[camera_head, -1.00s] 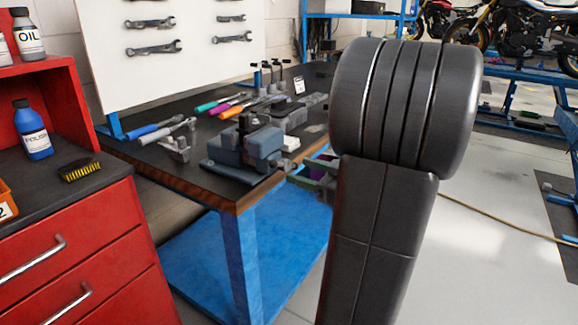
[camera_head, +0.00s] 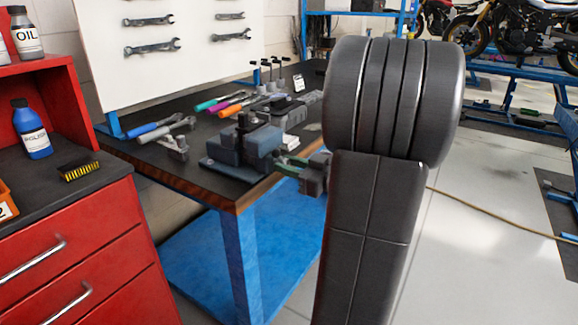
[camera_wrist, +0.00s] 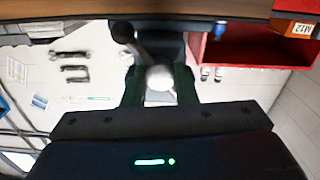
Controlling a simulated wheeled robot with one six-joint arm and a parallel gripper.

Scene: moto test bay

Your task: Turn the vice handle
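The grey-blue vice (camera_head: 240,146) stands at the front right corner of the dark workbench. In the wrist view, which is upside down, its handle shows as a dark ball knob (camera_wrist: 122,32) on a bar running to a pale round hub (camera_wrist: 160,78). My gripper (camera_wrist: 159,88) has its two dark green fingers apart, one on each side of the hub. I see no clear contact between fingers and handle. In the head view my gripper (camera_head: 290,164) is at the vice's right side, and the handle cannot be made out there.
A red cabinet (camera_head: 80,240) with bottles and a brush is at the left. A board with wrenches (camera_head: 170,60) stands behind.

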